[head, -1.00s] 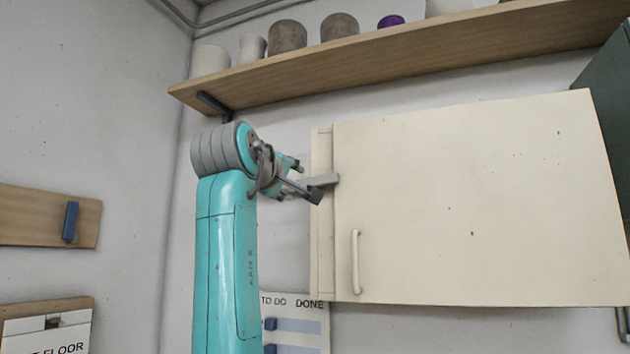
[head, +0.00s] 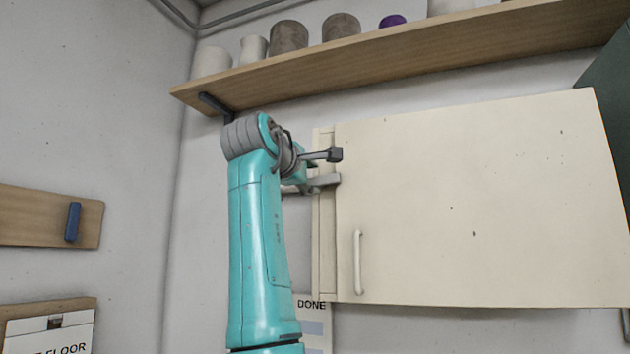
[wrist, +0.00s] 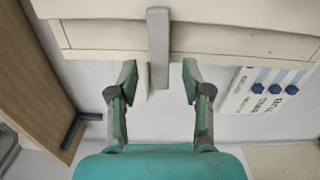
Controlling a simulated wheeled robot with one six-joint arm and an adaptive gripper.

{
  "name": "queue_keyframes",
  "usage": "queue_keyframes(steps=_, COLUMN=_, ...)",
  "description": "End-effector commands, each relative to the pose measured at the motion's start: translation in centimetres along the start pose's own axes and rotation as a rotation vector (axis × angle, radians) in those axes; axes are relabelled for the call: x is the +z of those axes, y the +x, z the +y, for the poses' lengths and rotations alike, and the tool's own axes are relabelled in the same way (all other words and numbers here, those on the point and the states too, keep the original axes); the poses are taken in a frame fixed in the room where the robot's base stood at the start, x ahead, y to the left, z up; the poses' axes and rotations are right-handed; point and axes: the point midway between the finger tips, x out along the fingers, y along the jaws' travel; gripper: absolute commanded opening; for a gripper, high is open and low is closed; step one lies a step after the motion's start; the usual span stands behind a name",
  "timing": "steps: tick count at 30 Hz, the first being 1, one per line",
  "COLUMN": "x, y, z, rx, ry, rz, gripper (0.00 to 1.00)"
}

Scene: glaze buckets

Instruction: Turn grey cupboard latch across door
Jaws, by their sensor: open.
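The grey latch (head: 325,181) is a short bar lying about level at the left edge of the cream cupboard (head: 470,200). It crosses the narrow side strip, and its right end overlaps the edge of the door, which looks shut. Its left part is partly hidden by my gripper in the head view. My gripper (head: 318,172) is open at the latch. In the wrist view the latch (wrist: 158,45) runs between the fingers of my gripper (wrist: 160,75), with a gap on each side and no visible contact.
A wooden shelf (head: 400,60) with several pots runs above the cupboard. A white door handle (head: 358,262) is low on the door. A TO DO/DONE board (head: 314,330) hangs below left.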

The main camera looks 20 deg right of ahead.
Motion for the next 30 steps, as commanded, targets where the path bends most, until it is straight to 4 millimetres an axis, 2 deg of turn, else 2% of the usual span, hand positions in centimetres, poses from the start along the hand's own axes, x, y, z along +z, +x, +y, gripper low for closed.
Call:
queue_keyframes(steps=3, x=0.1, y=1.6, z=0.0, rx=-0.001, ry=-0.001, rz=-0.001, gripper=0.49)
queue_keyframes(steps=6, x=0.0, y=2.5, z=0.0, rx=0.000, ry=0.000, rz=0.000, gripper=0.49)
queue_keyframes(steps=18, x=0.0, y=3.1, z=0.0, rx=0.000, ry=0.001, rz=0.001, gripper=0.49)
queue_keyframes(steps=24, x=0.0, y=3.1, z=0.0, rx=0.000, ry=0.001, rz=0.001, gripper=0.00)
queue_keyframes(steps=30, x=0.0, y=3.1, z=0.0, rx=0.000, ry=0.018, rz=0.001, gripper=0.00)
